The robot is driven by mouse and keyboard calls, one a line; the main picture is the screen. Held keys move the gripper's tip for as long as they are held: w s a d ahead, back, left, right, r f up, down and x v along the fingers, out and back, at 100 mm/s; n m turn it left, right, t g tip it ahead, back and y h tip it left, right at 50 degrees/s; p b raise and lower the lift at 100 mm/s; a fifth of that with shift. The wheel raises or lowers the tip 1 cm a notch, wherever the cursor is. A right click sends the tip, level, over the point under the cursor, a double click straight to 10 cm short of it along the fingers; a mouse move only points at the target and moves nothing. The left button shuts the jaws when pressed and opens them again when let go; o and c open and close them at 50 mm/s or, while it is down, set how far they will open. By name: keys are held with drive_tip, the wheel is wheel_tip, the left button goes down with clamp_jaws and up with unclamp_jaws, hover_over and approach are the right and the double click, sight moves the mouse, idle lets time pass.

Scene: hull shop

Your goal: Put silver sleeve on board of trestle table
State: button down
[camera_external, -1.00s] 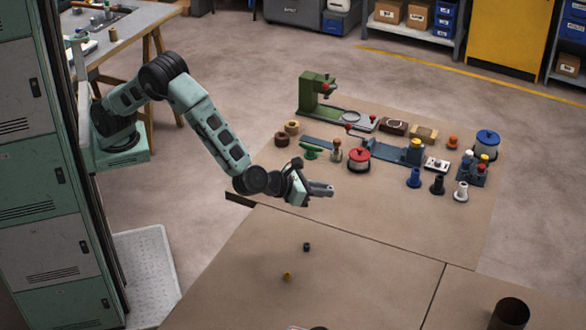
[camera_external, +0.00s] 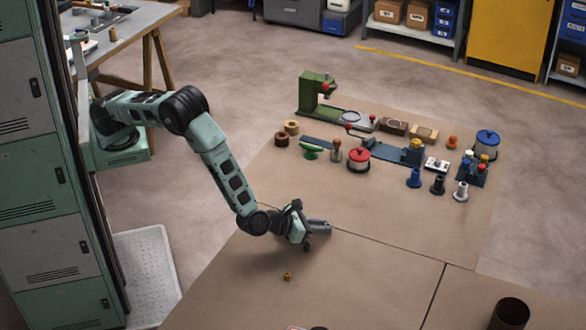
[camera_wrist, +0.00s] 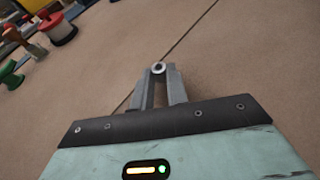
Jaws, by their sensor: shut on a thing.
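The silver sleeve (camera_wrist: 158,68) shows in the wrist view as a small ring with a dark hole, seen end-on between my fingertips. My gripper (camera_wrist: 158,78) is shut on it. In the external view my gripper (camera_external: 308,238) is low over the brown work surface, and a small dark part of the sleeve (camera_external: 306,246) shows under it. I cannot tell whether the sleeve touches the surface. The trestle table, with a grey board (camera_external: 136,24) and wooden legs, stands at the upper left, far from my gripper. Small items lie on its board.
A small brass-coloured piece (camera_external: 287,276) lies just in front of my gripper. A green press (camera_external: 312,93), a red-lidded pot (camera_external: 358,159) and several fittings crowd the back of the surface. A dark cup (camera_external: 510,313) stands at front right. Green lockers (camera_external: 40,180) stand at left.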

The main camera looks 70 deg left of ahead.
drive_tip(key=shift+f, duration=0.55)
drive_tip(key=shift+f, duration=0.2)
drive_tip(key=c, duration=1.4)
unclamp_jaws()
